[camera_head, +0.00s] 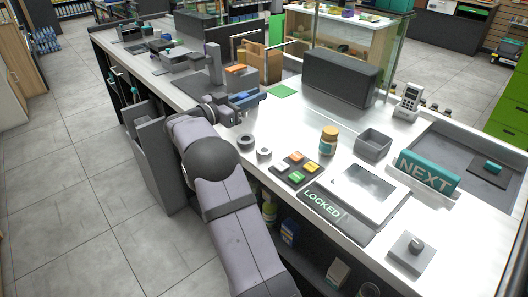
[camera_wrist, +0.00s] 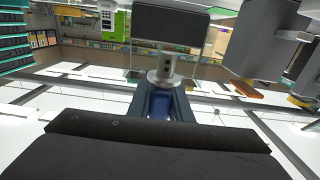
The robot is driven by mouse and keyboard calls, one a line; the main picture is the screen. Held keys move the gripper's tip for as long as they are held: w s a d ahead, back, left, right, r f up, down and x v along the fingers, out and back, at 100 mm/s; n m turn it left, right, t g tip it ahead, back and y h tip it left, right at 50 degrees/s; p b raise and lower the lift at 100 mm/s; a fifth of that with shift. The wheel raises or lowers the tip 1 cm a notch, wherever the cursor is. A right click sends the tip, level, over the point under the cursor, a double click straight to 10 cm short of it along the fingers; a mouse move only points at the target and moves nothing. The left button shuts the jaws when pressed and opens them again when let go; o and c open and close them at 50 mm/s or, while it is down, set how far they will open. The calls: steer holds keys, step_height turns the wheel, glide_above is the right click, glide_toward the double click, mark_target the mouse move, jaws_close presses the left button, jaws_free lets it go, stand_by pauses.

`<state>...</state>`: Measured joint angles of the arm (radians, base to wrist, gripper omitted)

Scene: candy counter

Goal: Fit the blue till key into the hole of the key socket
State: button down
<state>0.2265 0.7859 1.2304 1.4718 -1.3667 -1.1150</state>
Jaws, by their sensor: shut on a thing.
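My gripper (camera_head: 250,98) is held low over the left part of the counter, pointing right in the head view. Its fingers also show in the wrist view (camera_wrist: 162,100), shut on the blue till key (camera_wrist: 158,106). Only a little of the key's blue shows between the fingers. A pale grey round piece (camera_wrist: 161,76) sits at the fingertips; I cannot tell whether it belongs to the key. A grey square block with a short round raised part, seemingly the key socket (camera_head: 408,257), is at the counter's front right, far from my gripper. Its hole cannot be made out.
A black box (camera_head: 341,77) stands on the counter to the right of my gripper. An orange-lidded jar (camera_head: 328,141), coloured buttons (camera_head: 296,168), a LOCKED panel (camera_head: 325,204), an open grey box (camera_head: 373,144) and a NEXT sign (camera_head: 428,172) lie between gripper and socket block.

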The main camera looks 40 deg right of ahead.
stand_by(0.5)
step_height(320, 180, up, 6)
steer(key=s+d+r+p, duration=0.1)
steer(key=s+p, duration=0.1)
steer(key=p, duration=0.5)
steer(key=s+a+f+p, duration=0.1)
steer(key=s+f+p, duration=0.1)
steer(key=s+f, duration=0.5)
steer(key=shift+f, duration=0.3)
steer(key=shift+f+b, duration=1.7)
steer(key=shift+f, duration=1.25)
steer(key=shift+f+b, duration=0.8)
steer(key=shift+f, duration=0.95)
